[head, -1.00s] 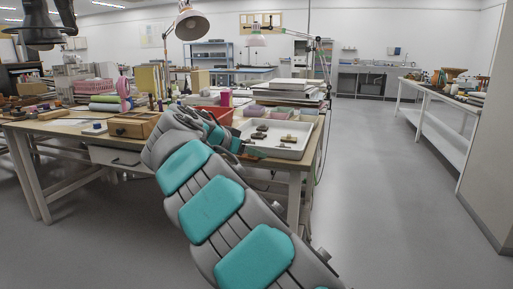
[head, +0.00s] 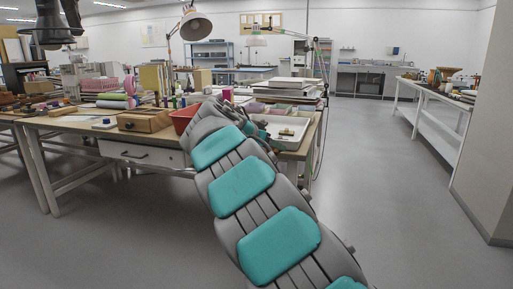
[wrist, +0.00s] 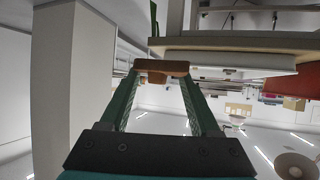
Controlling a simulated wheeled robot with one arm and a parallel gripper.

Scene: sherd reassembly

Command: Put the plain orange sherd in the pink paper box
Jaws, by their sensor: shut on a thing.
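My gripper (wrist: 162,75) is shut on an orange-brown sherd (wrist: 162,67) in the wrist view. The sherd spans the two green fingertips, and its surface looks plain. It is held clear, in front of the wooden table edge (wrist: 235,45) and the white tray (wrist: 225,62). In the head view my arm rises from the bottom, hiding the gripper and the held sherd.
In the head view the white tray (head: 297,126) stands at the table's right end, partly behind my arm. A red bin (head: 182,119) and a wooden box (head: 145,120) stand to the left. A white side table (head: 437,108) is at right, with open floor (head: 375,180) between.

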